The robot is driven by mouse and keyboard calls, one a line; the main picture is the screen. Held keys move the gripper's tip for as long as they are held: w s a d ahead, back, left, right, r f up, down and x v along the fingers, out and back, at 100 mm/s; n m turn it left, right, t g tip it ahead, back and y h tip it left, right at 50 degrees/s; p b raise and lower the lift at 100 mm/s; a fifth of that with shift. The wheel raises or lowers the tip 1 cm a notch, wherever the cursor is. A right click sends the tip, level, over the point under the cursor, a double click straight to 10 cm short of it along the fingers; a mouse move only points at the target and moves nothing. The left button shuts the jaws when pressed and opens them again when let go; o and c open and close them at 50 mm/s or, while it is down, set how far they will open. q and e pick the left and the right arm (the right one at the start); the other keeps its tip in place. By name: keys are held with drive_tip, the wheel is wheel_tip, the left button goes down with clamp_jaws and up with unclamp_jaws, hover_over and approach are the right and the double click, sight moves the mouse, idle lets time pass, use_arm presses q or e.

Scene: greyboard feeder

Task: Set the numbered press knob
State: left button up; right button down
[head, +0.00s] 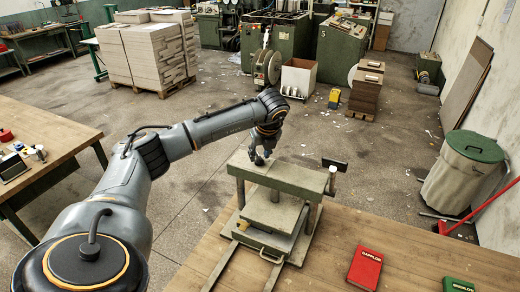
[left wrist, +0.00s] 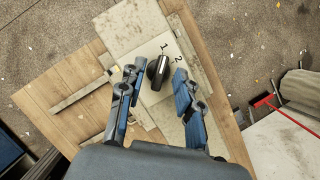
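The press (head: 285,181) is a grey-green bench machine on the wooden table, with a flat top plate. In the left wrist view its black knob (left wrist: 158,72) sits on a pale plate marked with the numerals 1 and 2. The knob's long grip runs up toward the numerals; I cannot tell exactly which it points to. My left gripper (left wrist: 156,76) is open, with one blue-padded finger on each side of the knob and gaps visible. In the head view my left gripper (head: 262,154) is over the top plate and hides the knob. My right gripper is not in view.
A red book (head: 365,268) and a green book (head: 458,285) lie on the table right of the press. A black plate on a bar (head: 334,165) sticks out at the press's right end. A green-lidded bin (head: 465,170) stands on the floor beyond.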

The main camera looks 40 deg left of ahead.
use_arm(q)
drive_tip(key=shift+a+f, duration=0.1)
drive_tip(key=shift+f, duration=0.2)
drive_tip(key=shift+w, duration=0.1)
clamp_jaws()
